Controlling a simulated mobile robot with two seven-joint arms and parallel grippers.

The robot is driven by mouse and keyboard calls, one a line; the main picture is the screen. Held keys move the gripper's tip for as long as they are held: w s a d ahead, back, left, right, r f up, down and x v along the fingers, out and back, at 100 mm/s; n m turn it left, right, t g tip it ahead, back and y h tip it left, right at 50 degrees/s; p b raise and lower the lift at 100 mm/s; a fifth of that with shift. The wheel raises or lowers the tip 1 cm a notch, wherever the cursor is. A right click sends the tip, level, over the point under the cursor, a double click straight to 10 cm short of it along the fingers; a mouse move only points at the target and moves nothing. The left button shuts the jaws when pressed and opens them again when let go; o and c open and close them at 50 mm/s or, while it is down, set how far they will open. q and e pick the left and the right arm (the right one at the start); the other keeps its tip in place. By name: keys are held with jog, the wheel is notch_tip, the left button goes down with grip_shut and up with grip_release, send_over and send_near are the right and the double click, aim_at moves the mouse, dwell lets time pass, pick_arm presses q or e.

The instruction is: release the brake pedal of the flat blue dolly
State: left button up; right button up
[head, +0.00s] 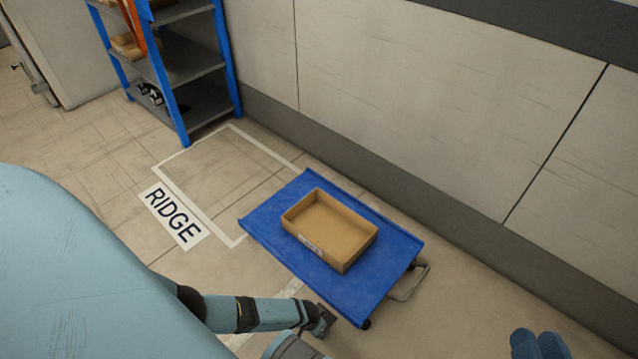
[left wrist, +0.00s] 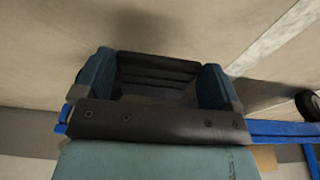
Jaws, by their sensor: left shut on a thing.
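The flat blue dolly (head: 265,232) stands on the floor along the wall in the head view, with a wire handle (head: 412,283) at its right end. In the left wrist view, my left gripper (left wrist: 157,62) has its two blue fingers on either side of a dark ribbed piece (left wrist: 155,78), which looks like the brake pedal. The dolly's blue edge (left wrist: 285,130) shows beside it. The pedal is hidden in the head view. Only the tips of my right gripper (head: 538,346) show at the bottom right, apart from the dolly; their opening is unclear.
An open cardboard tray (head: 362,242) rests on the dolly. A floor sign reading RIDGE (head: 174,215) lies beside a white-outlined, empty floor area (head: 220,180). A blue shelf rack (head: 228,60) stands at the back left. The wall (head: 420,110) runs close behind the dolly.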

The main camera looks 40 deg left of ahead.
pick_arm(q)
jog(key=shift+w+r+g, duration=0.15)
jog(key=shift+r+g, duration=0.25)
jog(key=shift+r, duration=0.05)
jog(key=shift+w+r+g, duration=0.1)
jog(key=shift+r+g, duration=0.1)
jog(key=shift+g, duration=0.2)
jog(key=shift+w+r+g, duration=0.15)
jog(key=shift+r+g, duration=0.2)
jog(key=shift+g, duration=0.25)
jog(key=shift+w+d+r+g, duration=0.15)
jog(key=shift+r+g, duration=0.2)
jog(key=shift+g, duration=0.45)
jog(key=shift+w+r, duration=0.1)
jog(key=shift+r, duration=0.05)
jog(key=shift+g, duration=0.3)
jog(key=o, duration=0.9)
jog(key=shift+o, duration=0.5)
jog(key=shift+r, duration=0.1)
